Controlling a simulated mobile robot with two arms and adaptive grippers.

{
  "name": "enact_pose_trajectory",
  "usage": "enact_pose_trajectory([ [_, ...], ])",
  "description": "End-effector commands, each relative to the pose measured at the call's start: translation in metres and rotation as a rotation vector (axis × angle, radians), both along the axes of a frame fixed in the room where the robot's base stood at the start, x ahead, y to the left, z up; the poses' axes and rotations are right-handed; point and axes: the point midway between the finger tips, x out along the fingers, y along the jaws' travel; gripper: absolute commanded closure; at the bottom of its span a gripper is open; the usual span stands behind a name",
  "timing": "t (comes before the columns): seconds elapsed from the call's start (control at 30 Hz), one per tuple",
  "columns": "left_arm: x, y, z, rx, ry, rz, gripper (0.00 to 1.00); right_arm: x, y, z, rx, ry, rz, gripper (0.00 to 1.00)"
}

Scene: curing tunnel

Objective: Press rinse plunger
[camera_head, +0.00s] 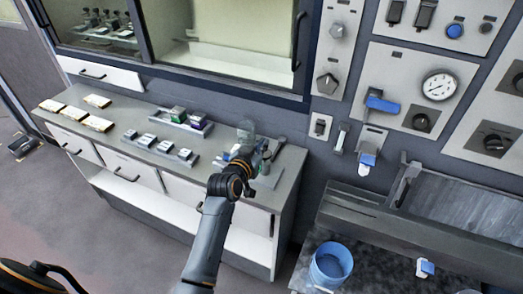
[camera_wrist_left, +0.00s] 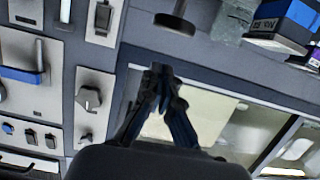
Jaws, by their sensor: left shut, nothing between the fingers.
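I cannot tell for sure which fitting is the rinse plunger. A blue-tipped fitting (camera_head: 368,159) sits low on the wall, under a blue lever (camera_head: 381,104). Another small blue-and-white fitting (camera_head: 427,267) is on the front of the sink unit, and a round blue button (camera_head: 456,31) is on the upper right panel. My left gripper (camera_head: 264,152) is over the right end of the counter, left of these fittings and apart from them. In the left wrist view its fingers (camera_wrist_left: 161,78) are shut and empty. My right gripper is not in view.
The counter (camera_head: 120,112) holds several pale tiles, trays of small blocks and a clear vessel (camera_head: 246,131). A blue bucket (camera_head: 331,264) stands before the sink (camera_head: 455,215). A glass-fronted cabinet is behind the counter. Knobs and a gauge (camera_head: 439,86) project from the wall.

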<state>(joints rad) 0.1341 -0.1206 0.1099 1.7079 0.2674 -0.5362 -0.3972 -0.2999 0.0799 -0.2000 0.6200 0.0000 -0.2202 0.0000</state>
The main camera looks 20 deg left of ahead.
Motion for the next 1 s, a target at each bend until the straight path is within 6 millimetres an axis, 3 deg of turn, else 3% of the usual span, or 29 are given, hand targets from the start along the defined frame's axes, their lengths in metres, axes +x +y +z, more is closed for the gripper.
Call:
enact_pose_trajectory([
  [0.03,-0.002,0.0,-0.011,0.001,0.011,0.0,1.0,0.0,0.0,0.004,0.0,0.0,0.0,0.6],
  [0.2,-0.002,0.0,-0.028,0.001,0.008,0.0,1.0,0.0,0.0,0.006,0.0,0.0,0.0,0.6],
  [0.63,-0.002,0.0,-0.033,0.0,0.006,0.0,1.0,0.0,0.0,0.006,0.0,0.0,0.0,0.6],
  [0.9,-0.003,0.0,-0.064,0.003,0.009,-0.001,1.0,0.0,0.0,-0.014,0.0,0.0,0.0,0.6],
  [1.0,-0.003,0.0,-0.063,0.002,0.01,0.0,1.0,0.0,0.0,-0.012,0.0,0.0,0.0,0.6],
])
